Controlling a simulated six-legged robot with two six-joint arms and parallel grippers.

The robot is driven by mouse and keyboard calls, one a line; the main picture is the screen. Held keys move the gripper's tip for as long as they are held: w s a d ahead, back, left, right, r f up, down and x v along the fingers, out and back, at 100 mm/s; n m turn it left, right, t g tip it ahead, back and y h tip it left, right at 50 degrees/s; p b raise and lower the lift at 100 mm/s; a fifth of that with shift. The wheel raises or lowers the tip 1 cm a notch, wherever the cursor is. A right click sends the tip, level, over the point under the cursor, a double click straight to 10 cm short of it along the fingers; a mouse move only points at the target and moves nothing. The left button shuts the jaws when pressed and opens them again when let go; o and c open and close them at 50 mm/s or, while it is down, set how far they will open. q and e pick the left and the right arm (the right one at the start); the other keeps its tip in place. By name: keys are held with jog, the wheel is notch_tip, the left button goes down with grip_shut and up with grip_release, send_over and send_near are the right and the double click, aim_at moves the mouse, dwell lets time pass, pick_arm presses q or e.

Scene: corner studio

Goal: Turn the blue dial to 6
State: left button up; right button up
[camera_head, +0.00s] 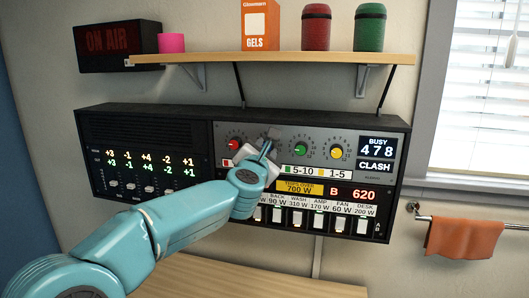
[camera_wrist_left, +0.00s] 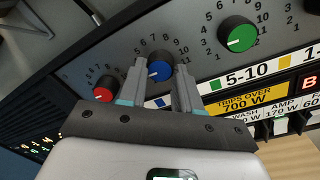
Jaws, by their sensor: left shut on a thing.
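The blue dial (camera_wrist_left: 159,70) sits on the grey panel between the red and green dials, with a ring of printed numbers around it. In the wrist view, the two fingers of my left gripper (camera_wrist_left: 161,80) stand on either side of it and are shut on it. In the head view, my left gripper (camera_head: 267,144) reaches the panel from the lower left and hides the blue dial. I cannot tell which number its pointer marks. My right gripper is in neither view.
A red dial (camera_head: 233,145) is left of my gripper; a green dial (camera_head: 300,151) and a yellow dial (camera_head: 337,152) are to the right. Switches (camera_head: 318,219) sit below. A wooden shelf (camera_head: 210,58) holding canisters and a box hangs above. An orange towel (camera_head: 460,237) hangs at right.

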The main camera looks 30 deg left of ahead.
pick_arm(q)
jog(key=shift+a+m+t+h+p, duration=0.1)
jog(key=shift+m+t+h+p, duration=0.25)
jog(key=shift+m, duration=3.6)
jog(key=shift+m+t+h+p, duration=0.1)
jog(key=shift+m+h+p, duration=0.3)
jog(key=shift+m, duration=3.55)
jog(key=shift+f, duration=0.1)
jog(key=o, duration=1.1)
jog(key=shift+s, duration=0.1)
jog(key=shift+c, duration=0.2)
